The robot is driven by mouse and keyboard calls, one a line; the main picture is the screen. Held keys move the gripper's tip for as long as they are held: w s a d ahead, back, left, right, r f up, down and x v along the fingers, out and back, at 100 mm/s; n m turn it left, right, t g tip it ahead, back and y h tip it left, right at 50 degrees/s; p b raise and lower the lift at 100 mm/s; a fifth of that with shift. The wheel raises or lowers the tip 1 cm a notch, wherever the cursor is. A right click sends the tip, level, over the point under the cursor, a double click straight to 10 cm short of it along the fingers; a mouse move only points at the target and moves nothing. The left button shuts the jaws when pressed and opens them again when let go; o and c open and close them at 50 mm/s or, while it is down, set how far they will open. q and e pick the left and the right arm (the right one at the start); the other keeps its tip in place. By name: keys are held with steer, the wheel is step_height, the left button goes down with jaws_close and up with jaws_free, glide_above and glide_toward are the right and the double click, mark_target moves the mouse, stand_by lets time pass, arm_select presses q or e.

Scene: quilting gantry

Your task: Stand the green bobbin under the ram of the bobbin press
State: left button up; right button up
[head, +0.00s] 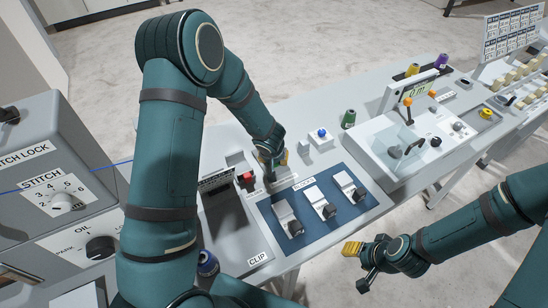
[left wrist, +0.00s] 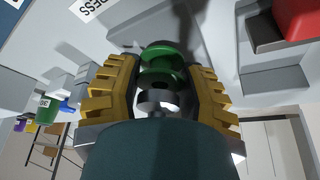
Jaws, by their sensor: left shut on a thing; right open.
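The green bobbin (left wrist: 162,53) shows in the left wrist view between the yellow fingers of my left gripper (left wrist: 163,85), which is shut on it. A dark disc with a hole shows below the green flanges; I cannot tell whether it belongs to the bobbin. In the head view my left gripper (head: 274,160) is low over the table beside a red button (head: 248,177), and the bobbin is hidden there. I cannot make out the ram. My right gripper (head: 362,264) is open and empty off the table's front edge.
A blue panel (head: 310,238) with several grey clamps lies in front of my left gripper. A green thread cone (head: 348,118), a blue-topped block (head: 321,137) and a white machine (head: 420,160) stand to the right. A grey control box (head: 45,150) is at left.

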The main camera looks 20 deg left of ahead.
arm_select(q)
steer(key=shift+w+a+f+b, duration=0.1)
steer(key=shift+w+f+b, duration=0.2)
steer(key=shift+f+b, duration=0.1)
steer(key=shift+f, duration=0.2)
steer(key=shift+f+b, duration=0.15)
steer(key=shift+b, duration=0.15)
steer(key=o, duration=0.8)
steer(key=shift+c, duration=0.2)
steer(key=p+v, duration=0.5)
steer(key=v, duration=0.7)
steer(key=shift+r+p, duration=0.2)
steer(key=shift+p, duration=0.2)
